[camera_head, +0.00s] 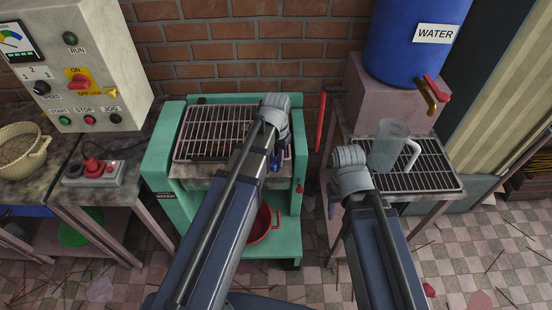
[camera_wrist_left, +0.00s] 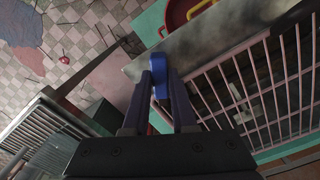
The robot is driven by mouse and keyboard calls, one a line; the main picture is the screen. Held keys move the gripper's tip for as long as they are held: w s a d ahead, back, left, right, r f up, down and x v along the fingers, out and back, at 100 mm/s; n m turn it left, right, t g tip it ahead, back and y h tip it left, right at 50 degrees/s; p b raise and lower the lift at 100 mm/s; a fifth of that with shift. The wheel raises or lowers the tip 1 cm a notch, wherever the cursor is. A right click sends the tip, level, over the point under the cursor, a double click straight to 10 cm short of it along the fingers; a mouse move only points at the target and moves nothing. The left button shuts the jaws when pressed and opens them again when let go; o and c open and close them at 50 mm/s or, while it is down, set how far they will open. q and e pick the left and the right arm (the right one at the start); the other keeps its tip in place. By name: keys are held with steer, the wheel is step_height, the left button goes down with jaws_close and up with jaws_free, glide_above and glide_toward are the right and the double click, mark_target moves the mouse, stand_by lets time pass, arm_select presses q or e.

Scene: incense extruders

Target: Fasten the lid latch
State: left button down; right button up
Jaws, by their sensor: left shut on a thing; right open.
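The lid is a grille of pink bars (camera_head: 208,128) lying flat over the top of the green mixer (camera_head: 160,178). It also fills the right of the left wrist view (camera_wrist_left: 265,95). My left gripper (camera_head: 275,160) is at the mixer's front right, by the lid's edge. In the left wrist view its fingers (camera_wrist_left: 165,85) are shut on a small blue piece (camera_wrist_left: 159,66), apparently the latch handle, beside the pale front ledge. Whether the latch is engaged cannot be seen. My right gripper (camera_head: 333,203) is open and empty, partly hidden by its wrist, right of the mixer.
A red pot (camera_head: 262,225) sits on the mixer's lower shelf. To the right, a wire-rack table (camera_head: 432,178) holds a clear jug (camera_head: 388,147) beneath a blue water barrel (camera_head: 410,45).

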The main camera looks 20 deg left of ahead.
mark_target(276, 161)
stand_by(0.4)
arm_select(q)
steer(key=shift+n, duration=2.8)
steer(key=c, duration=0.7)
jaws_free()
step_height(276, 161, up, 8)
steer(key=p, duration=0.8)
steer(key=shift+f, duration=0.1)
